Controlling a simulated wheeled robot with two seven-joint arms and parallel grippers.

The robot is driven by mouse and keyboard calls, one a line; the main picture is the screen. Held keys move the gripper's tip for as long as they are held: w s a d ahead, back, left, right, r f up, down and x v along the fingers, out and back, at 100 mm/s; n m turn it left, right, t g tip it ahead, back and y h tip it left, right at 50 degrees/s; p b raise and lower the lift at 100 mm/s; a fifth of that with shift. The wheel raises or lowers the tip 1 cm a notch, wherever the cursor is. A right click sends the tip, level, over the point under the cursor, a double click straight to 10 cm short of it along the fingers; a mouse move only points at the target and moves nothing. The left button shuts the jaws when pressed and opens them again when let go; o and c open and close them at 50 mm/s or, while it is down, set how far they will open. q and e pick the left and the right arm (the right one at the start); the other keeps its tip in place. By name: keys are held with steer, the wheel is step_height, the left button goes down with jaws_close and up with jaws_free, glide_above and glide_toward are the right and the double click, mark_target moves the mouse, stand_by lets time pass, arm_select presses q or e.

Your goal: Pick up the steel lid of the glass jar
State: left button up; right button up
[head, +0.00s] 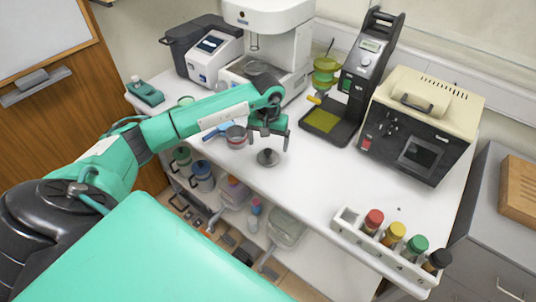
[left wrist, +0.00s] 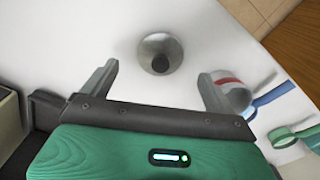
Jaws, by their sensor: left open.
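The steel lid (head: 268,158), a small grey disc with a dark knob, lies on the white table near its front edge. It also shows in the left wrist view (left wrist: 148,47), knob toward the camera. The glass jar (head: 237,142), with a red band, stands just left of the lid; in the left wrist view the jar (left wrist: 232,97) is partly hidden by a finger. My left gripper (head: 268,143) is open and empty above the lid. In the left wrist view the lid is ahead of the gap between its fingers (left wrist: 157,74). My right gripper is not in view.
A rack (head: 385,248) with several colour-capped bottles stands at the table's front right. A beige-topped tester (head: 415,125) and a dark stand (head: 362,80) are at the back. A blue-handled item (head: 213,132) lies beside the jar. The table right of the lid is clear.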

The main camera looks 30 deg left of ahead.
mark_target(268, 150)
arm_select(q)
steer(key=shift+f+p, duration=0.5)
steer(key=shift+p, duration=0.05)
step_height(268, 150, down, 4)
steer(key=shift+w+a+f+p, duration=0.1)
steer(key=shift+w+f+p, duration=0.1)
steer(key=shift+p, duration=0.9)
steer(key=c, duration=1.1)
